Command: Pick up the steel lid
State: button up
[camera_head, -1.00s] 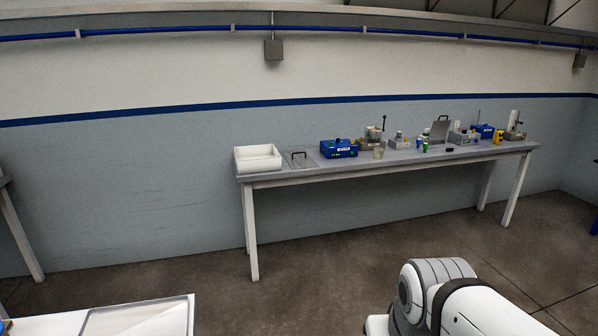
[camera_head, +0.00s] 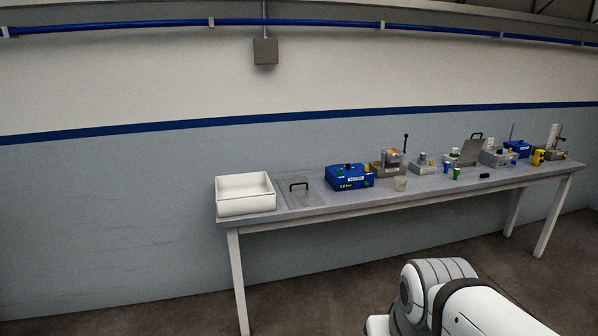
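A flat steel lid (camera_head: 303,198) with a black handle lies on the grey table (camera_head: 340,203), just right of the white bin. A second grey steel plate with a dark handle (camera_head: 471,151) stands tilted farther right on the table. I cannot tell which of the two is the task's lid. My gripper is not in view; only a white and grey part of my own arm shows at the bottom right, well short of the table.
A white open bin (camera_head: 245,204) stands at the table's left end. The floor (camera_head: 300,290) before the table looks clear.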

aim_at(298, 192)
jog(key=i, duration=3)
